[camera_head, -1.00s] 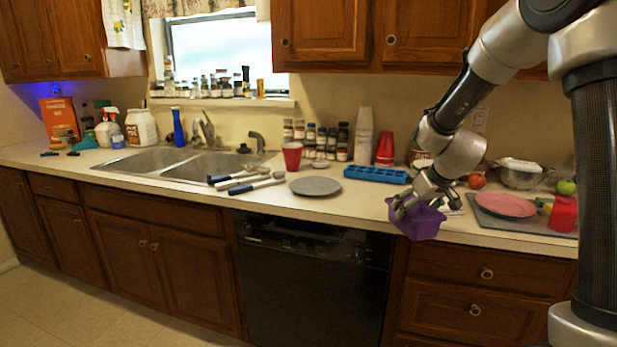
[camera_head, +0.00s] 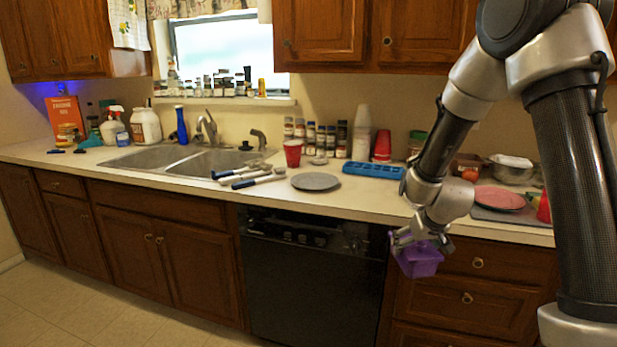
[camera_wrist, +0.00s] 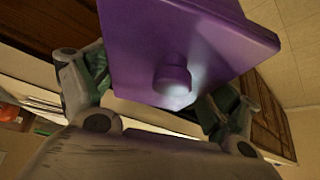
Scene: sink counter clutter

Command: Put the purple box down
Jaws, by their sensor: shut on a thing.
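The purple box (camera_head: 418,261) is in my gripper (camera_head: 416,240), which is shut on it. In the head view the box hangs in front of the counter's front edge, below the level of the countertop, before the wooden drawers. In the wrist view the purple box (camera_wrist: 180,45) fills the upper middle, with a round knob facing the camera, and a gripper finger shows on each side of it. The box looks tilted there. Its far side is hidden.
The countertop (camera_head: 365,198) has a bare strip along its front, right of a grey plate (camera_head: 315,181). A blue tray (camera_head: 373,170), red cups (camera_head: 382,146) and a pink plate (camera_head: 499,198) stand on it. The sink (camera_head: 190,160) is further left. Drawers (camera_head: 470,262) lie behind the box.

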